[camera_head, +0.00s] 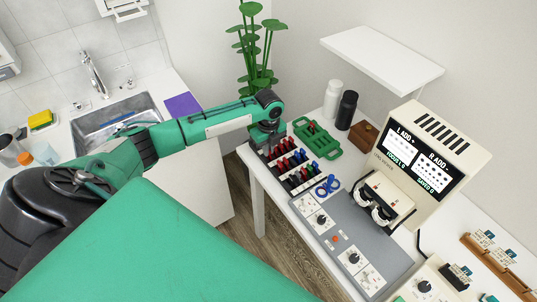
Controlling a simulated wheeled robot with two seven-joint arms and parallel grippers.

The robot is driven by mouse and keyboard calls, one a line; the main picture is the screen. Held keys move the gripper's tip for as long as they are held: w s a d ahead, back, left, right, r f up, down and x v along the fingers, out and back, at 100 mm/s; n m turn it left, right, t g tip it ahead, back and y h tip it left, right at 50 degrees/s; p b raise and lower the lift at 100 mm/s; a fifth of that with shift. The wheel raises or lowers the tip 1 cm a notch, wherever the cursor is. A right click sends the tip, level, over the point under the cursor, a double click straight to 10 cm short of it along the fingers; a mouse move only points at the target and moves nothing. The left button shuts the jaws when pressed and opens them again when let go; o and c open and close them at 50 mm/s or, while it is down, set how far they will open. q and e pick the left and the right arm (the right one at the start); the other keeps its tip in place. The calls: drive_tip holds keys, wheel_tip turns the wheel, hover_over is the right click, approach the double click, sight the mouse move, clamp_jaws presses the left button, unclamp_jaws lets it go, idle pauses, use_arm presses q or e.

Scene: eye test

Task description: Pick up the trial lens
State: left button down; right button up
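Several trial lenses (285,163) with red, blue and black tabs stand in rows in a white rack on the table at the middle. A green tray with handles (318,141) lies behind it and holds a few red-tabbed lenses. Blue rings (327,186) lie at the near right of the rack. My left gripper (264,143) points down at the far left end of the rack. Its fingers are small and partly hidden, so I cannot tell whether it is open or holds a lens. My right gripper is not in view.
A lens meter with a lit screen (421,160) stands right of the rack, behind a grey control panel (352,243). White and black bottles (346,110) and a brown box (363,134) stand behind. A plant (256,50) rises behind my arm. A sink (113,120) is at left.

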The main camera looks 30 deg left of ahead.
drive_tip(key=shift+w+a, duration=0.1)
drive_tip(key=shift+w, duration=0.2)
use_arm(q)
drive_tip(key=shift+r, duration=0.15)
